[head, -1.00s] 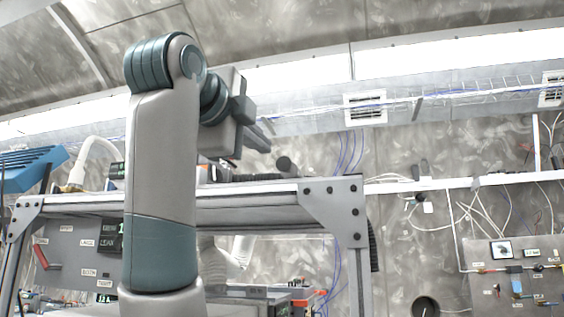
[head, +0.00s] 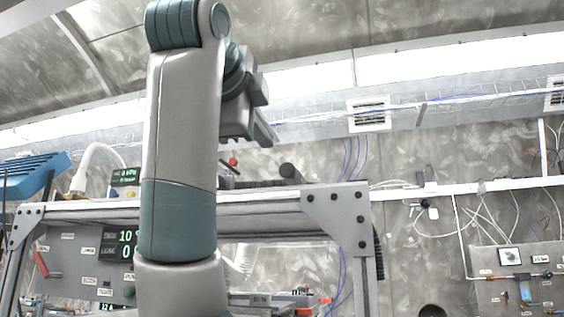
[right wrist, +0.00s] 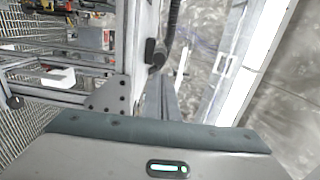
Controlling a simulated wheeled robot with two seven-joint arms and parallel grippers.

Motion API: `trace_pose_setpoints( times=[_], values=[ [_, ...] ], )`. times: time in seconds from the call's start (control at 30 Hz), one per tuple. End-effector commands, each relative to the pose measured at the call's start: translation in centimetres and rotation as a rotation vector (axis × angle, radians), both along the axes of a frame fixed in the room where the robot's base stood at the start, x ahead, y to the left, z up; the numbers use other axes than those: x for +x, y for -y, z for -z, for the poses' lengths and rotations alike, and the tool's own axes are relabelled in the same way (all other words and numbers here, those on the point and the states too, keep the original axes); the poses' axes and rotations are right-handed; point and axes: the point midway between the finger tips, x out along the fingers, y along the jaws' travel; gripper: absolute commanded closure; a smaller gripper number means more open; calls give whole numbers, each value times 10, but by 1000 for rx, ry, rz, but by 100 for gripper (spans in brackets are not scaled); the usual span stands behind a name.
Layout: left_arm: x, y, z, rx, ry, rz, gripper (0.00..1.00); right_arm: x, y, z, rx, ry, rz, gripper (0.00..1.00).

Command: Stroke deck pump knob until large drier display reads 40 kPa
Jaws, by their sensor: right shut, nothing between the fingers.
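My right gripper (head: 264,136) is shut and empty, raised above the deck of the steel frame (head: 265,202). A dark round knob (head: 290,171) stands on the deck, below and to the right of the gripper and apart from it. A red-tipped knob (head: 233,161) shows just below the gripper; I cannot tell which one is the pump's. A small display (head: 125,177) on the deck appears to read 0 kPa. A larger display (head: 118,244) on the front panel shows 10 above 0, partly hidden by my right arm. My left gripper is out of view.
A white curved hose (head: 98,151) and a blue finned part (head: 38,171) stand at the left. A red lever (head: 42,264) is on the front panel. A board with fittings (head: 515,280) is at the right. Open air lies above the deck.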

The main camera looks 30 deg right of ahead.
Motion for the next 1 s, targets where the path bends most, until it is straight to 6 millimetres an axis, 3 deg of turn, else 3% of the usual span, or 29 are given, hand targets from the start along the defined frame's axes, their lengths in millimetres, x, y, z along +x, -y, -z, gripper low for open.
trace_pose_setpoints(
  times=[0.63, 1.0],
  values=[
    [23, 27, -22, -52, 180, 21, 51, 67, 79, 2, 0, -2, 5, 100],
    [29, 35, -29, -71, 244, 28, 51, 84, 97, 6, 0, 0, 2, 100]
  ],
)
